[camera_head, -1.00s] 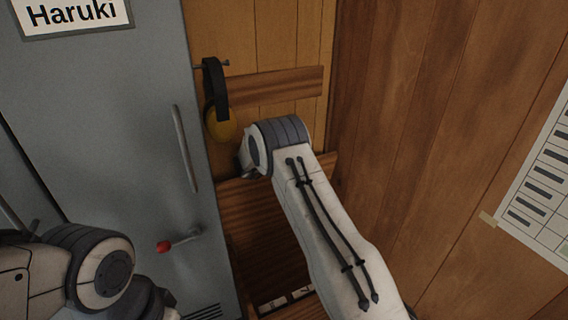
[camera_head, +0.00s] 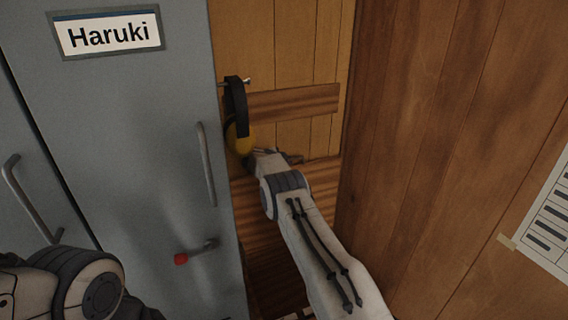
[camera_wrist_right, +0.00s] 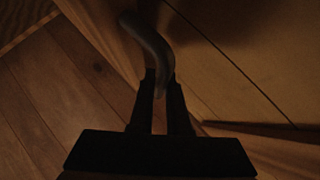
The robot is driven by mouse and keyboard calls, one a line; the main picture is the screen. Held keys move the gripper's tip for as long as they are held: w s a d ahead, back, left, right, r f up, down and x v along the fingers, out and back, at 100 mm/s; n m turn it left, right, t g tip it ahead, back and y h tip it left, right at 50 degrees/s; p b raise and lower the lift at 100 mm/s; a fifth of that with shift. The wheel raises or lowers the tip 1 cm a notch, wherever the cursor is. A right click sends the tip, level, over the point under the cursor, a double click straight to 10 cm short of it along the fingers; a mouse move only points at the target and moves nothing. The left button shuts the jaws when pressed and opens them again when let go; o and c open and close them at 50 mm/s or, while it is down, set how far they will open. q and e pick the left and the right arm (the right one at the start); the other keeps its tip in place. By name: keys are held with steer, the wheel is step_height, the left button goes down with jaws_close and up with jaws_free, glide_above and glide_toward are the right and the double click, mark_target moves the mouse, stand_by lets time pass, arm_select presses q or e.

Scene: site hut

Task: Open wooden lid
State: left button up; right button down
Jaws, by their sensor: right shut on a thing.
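The dark brown wooden lid (camera_head: 247,200) shows in the head view between the grey locker and my right arm, partly hidden by that arm. I cannot tell how far it is raised. My right gripper (camera_head: 284,156) is at its upper edge, just right of the yellow ear defenders. In the right wrist view, my right gripper (camera_wrist_right: 163,82) is shut on a curved dark handle (camera_wrist_right: 150,42), whose end sits between the fingers. Part of my left arm shows at the lower left of the head view; its gripper is out of view.
The grey locker (camera_head: 130,150) with a "Haruki" label (camera_head: 108,36) and a red-tipped lever (camera_head: 195,252) stands close on the left. Ear defenders (camera_head: 237,115) hang from a peg above the lid. A wooden wall (camera_head: 430,150) with a paper chart (camera_head: 550,220) closes the right.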

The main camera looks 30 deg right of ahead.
steer(key=shift+w+a, duration=0.15)
steer(key=shift+a, duration=0.2)
steer(key=c, duration=0.9)
jaws_free()
steer(key=shift+a, duration=0.1)
steer(key=shift+d+f, duration=0.1)
steer(key=shift+d, duration=0.15)
steer(key=shift+s, duration=0.25)
